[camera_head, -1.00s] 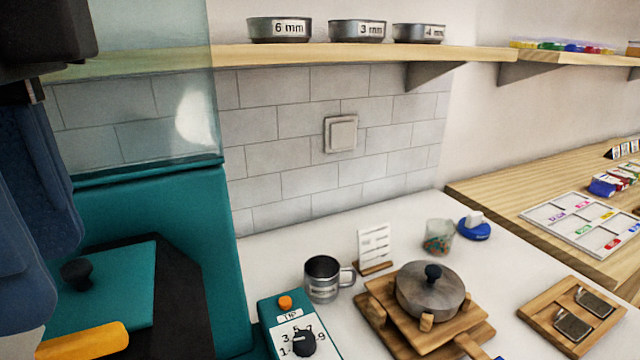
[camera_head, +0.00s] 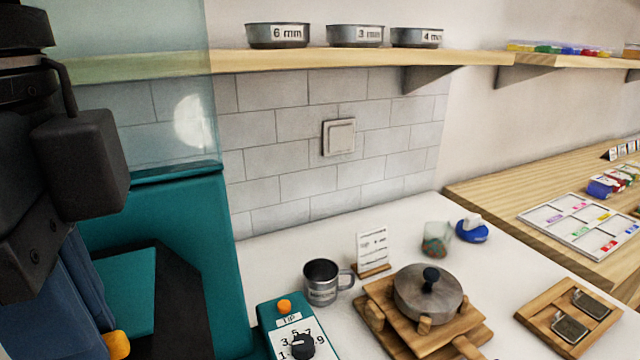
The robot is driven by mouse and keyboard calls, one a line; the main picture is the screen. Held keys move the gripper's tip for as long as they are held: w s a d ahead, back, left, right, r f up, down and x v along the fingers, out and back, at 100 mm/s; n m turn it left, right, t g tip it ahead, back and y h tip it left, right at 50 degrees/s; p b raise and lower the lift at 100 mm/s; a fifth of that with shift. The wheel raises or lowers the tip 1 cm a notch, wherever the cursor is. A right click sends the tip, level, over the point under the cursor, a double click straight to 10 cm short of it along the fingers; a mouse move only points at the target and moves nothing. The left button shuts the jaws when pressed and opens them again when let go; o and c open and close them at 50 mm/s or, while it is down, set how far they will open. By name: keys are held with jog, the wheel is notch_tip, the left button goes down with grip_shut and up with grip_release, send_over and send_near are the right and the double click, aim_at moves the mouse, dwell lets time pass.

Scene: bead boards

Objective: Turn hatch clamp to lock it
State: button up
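The teal machine (camera_head: 195,240) stands at the left with a teal hatch lid (camera_head: 128,295) on a dark surround. The orange-yellow lever, seemingly the hatch clamp (camera_head: 117,344), shows only its rounded right end at the bottom left. The rest is hidden behind my gripper (camera_head: 85,305), whose blue lower part hangs in front of the lid's left side. I cannot see its fingertips clearly, nor whether it touches the lever. The lid's black knob is hidden by my arm.
A clear panel (camera_head: 140,125) rises above the machine. To its right are a dial box (camera_head: 290,325), a steel mug (camera_head: 322,284), a card on a stand (camera_head: 373,248) and a round lidded pot (camera_head: 428,295) on wooden boards. A wooden shelf (camera_head: 350,58) with tins runs above.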

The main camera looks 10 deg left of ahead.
grip_shut()
jog(key=shift+f+m+b, duration=0.1)
jog(key=shift+m+b, duration=0.2)
jog(key=shift+f+m+b, duration=0.1)
jog(key=shift+m+b, duration=0.4)
jog(key=shift+b, duration=0.15)
jog(key=shift+m+b, duration=1.15)
jog(key=shift+m, duration=0.05)
jog(key=m+b, duration=0.2)
jog(key=m, duration=0.1)
jog(key=shift+m, duration=0.3)
jog(key=m+b, duration=0.1)
jog(key=m, duration=0.2)
jog(key=shift+m+b, duration=0.3)
jog(key=shift+b, duration=0.05)
jog(key=m, duration=0.3)
jog(key=shift+b, duration=0.4)
jog(key=shift+r+m, duration=0.25)
jog(key=shift+m, duration=1.55)
